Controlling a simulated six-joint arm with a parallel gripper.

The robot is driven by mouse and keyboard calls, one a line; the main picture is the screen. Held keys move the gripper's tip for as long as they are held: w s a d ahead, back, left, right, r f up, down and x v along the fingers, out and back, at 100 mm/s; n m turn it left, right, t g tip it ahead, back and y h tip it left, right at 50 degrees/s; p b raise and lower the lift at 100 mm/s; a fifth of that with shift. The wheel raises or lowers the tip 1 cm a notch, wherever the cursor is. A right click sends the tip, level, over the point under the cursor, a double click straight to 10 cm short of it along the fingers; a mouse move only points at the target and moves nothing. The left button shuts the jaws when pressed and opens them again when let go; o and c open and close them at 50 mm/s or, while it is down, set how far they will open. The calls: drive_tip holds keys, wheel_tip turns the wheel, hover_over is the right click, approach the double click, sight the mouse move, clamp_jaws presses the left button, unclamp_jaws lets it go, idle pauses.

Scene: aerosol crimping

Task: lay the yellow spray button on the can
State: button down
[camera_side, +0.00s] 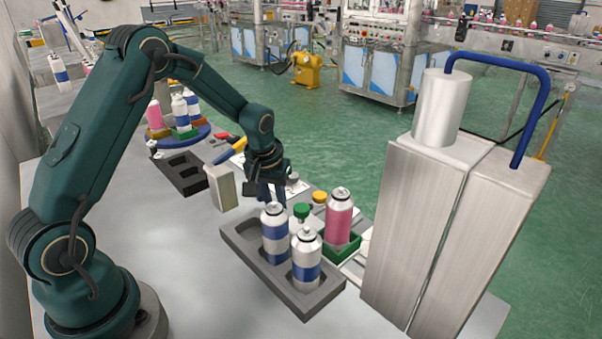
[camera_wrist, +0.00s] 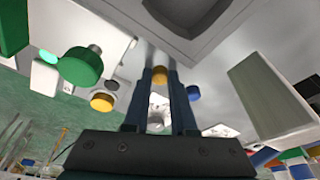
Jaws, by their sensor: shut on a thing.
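My gripper (camera_side: 271,196) is shut on the yellow spray button (camera_wrist: 158,75), which shows between the fingertips in the wrist view. In the side view the fingers hide the button. The gripper hangs just behind and above a white and blue can (camera_side: 274,236) standing upright in a grey tray (camera_side: 240,240). A second white and blue can (camera_side: 306,262) stands in the tray's front pocket. A pink can (camera_side: 339,222) stands in a green holder (camera_side: 352,244) to the right. An empty tray pocket shows in the wrist view.
A green cap (camera_side: 301,210) and a yellow cap (camera_side: 319,197) stand close behind the cans. A beige block (camera_side: 221,188) is left of my gripper. A dark tray (camera_side: 180,175) lies further left. A tall metal machine (camera_side: 425,220) stands at the right. The table's front left is clear.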

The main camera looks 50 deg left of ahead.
drive_tip(key=shift+w+a+v, duration=0.1)
drive_tip(key=shift+w+v, duration=0.05)
drive_tip(key=shift+v, duration=0.7)
drive_tip(key=shift+w+a+v, duration=0.1)
drive_tip(key=shift+w+v, duration=0.1)
drive_tip(key=shift+v, duration=0.6)
drive_tip(key=shift+w+a+v, duration=0.1)
drive_tip(key=shift+w+v, duration=0.05)
drive_tip(key=shift+v, duration=0.7)
drive_tip(key=shift+r, duration=0.1)
drive_tip(key=shift+s, duration=0.1)
